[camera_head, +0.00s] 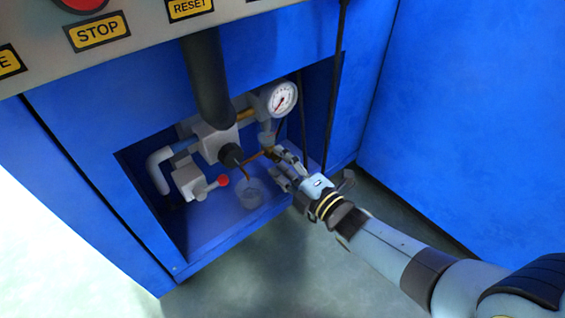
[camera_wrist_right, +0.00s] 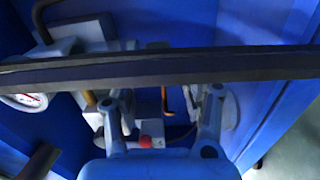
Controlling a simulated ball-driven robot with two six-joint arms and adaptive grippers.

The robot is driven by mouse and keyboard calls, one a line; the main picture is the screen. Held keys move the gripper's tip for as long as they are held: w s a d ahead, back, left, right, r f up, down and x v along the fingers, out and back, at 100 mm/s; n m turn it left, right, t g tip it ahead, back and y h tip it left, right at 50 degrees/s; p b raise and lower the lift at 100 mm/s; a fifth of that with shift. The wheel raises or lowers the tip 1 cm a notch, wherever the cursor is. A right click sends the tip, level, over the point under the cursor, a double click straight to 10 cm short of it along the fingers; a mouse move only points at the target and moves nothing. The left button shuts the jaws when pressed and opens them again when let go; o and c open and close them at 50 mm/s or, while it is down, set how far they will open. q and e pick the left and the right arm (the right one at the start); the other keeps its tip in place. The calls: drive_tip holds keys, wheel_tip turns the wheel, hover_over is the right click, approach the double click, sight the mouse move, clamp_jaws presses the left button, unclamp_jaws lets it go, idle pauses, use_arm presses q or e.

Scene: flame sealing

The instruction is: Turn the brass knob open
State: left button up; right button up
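My right gripper (camera_head: 280,164) reaches into the blue cabinet's recess from the right, just below the pressure gauge (camera_head: 281,98). In the right wrist view its two fingers (camera_wrist_right: 163,105) stand apart, with no object clearly held between them. A small brass-coloured part (camera_head: 269,151) shows beside the fingertips, partly hidden by them. I cannot tell for sure whether it is the brass knob, or whether the fingers touch it. A thin copper-coloured rod (camera_wrist_right: 165,106) shows beyond the fingers in the right wrist view. My left gripper is not in view.
A red-tipped valve (camera_head: 223,181) sits at the lower left of the recess; its red tip also shows in the right wrist view (camera_wrist_right: 145,142). A clear cup (camera_head: 250,194) stands on the recess floor. A thick black pipe (camera_head: 207,80) and thin dark cables (camera_head: 333,95) hang in front.

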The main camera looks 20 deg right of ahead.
drive_tip(key=v, duration=1.2)
drive_tip(key=shift+r, duration=0.1)
